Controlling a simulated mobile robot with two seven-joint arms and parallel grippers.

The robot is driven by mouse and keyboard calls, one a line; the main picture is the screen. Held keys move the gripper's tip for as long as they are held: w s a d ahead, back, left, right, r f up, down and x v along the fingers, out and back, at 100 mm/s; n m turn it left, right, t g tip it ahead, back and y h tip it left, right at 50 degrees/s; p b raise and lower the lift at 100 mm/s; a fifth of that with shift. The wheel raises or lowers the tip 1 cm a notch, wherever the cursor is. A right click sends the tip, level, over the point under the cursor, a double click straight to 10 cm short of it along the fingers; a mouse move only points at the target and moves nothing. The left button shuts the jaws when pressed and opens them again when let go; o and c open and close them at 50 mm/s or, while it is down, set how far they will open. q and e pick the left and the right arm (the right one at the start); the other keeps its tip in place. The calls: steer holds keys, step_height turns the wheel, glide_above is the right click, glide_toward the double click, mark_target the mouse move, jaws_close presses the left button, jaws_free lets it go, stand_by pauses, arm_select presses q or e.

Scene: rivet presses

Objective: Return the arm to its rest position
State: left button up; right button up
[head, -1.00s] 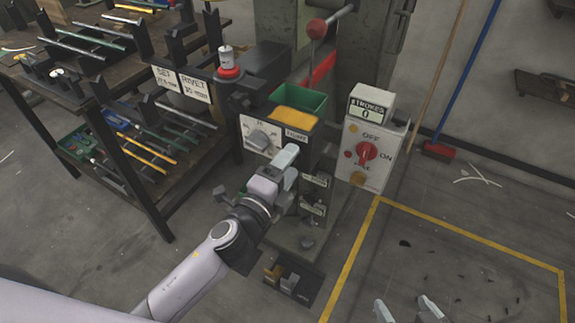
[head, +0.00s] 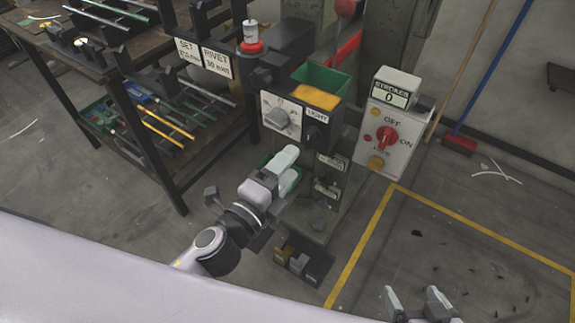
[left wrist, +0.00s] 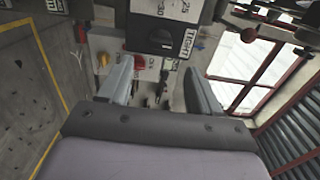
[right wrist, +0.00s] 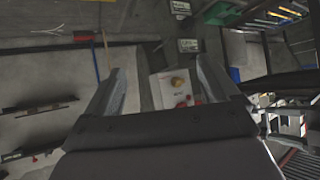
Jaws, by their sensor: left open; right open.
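My left gripper (head: 288,166) is open and empty, in front of the rivet press and below its dial panel (head: 282,118). It appears apart from the press, though the exact gap cannot be told. The left wrist view shows its two fingers spread (left wrist: 157,82) with nothing between them. My left arm reaches in from the lower left, and a pale arm link covers the bottom left of the head view. My right gripper (head: 414,297) is open and empty at the bottom edge, above the floor. Its spread fingers also show in the right wrist view (right wrist: 163,82).
The control box (head: 387,135) with a red switch and a counter reading 0 stands right of the press. A dark rack (head: 150,150) of rods stands left. Yellow-taped floor (head: 460,260) at right looks open.

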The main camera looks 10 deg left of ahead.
arm_select(q)
steer(key=s+a+f+n+g+y+p, duration=0.2)
steer(key=s+a+n+p, duration=0.3)
steer(key=n, duration=0.5)
steer(key=s+a+f+n+g+y+p, duration=0.2)
steer(key=s+a+f+n+g+p, duration=0.2)
steer(key=s+n, duration=0.5)
steer(key=a+p, duration=0.1)
steer(key=p, duration=0.1)
steer(key=shift+a+n+g+p, duration=0.2)
steer(key=shift+n+g+p, duration=0.1)
steer(key=shift+n+p, duration=0.1)
